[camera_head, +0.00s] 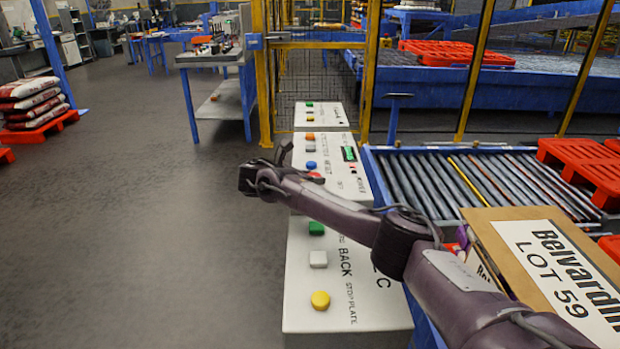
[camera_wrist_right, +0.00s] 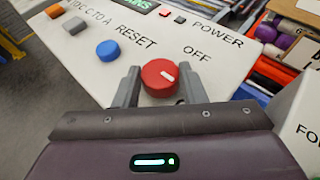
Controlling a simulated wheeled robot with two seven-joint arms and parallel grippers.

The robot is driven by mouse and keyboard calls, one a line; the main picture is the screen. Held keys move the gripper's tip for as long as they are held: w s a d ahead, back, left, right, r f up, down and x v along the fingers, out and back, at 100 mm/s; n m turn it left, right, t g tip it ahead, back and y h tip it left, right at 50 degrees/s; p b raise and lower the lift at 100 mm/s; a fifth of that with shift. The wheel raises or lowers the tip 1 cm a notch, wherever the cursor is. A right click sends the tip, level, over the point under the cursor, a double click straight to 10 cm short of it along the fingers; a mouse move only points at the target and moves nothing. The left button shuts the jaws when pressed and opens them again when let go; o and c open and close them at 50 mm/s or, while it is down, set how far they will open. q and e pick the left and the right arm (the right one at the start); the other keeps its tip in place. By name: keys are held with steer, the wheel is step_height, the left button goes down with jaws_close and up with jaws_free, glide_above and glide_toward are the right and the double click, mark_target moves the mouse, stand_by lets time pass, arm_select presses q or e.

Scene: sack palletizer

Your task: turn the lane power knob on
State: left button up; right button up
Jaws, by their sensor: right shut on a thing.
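The red round power knob (camera_wrist_right: 159,79) is on the white panel, with a white mark on its face, and the words POWER and OFF are printed beside it. My right gripper (camera_wrist_right: 158,88) has one finger on either side of the knob and is shut on it. The white mark points toward the side where OFF is printed. In the head view part of the red knob (camera_head: 316,175) shows just above my right arm, which crosses the panel from the lower right. The fingertips are hard to make out there. My left gripper is out of view.
A blue button (camera_wrist_right: 108,50), a grey one (camera_wrist_right: 74,26) and an orange one (camera_wrist_right: 54,11) sit close to the knob. A nearer panel has a yellow button (camera_head: 320,300). A roller conveyor (camera_head: 425,185) and a labelled box (camera_head: 510,212) are on the right. Open floor lies left.

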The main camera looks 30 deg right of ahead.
steer(key=o, duration=1)
steer(key=b+v, duration=0.1)
steer(key=v, duration=0.6)
steer(key=shift+f, duration=0.1)
steer(key=shift+a+r, duration=0.2)
steer(key=shift+a, duration=0.15)
steer(key=shift+s, duration=0.1)
steer(key=shift+r, duration=0.1)
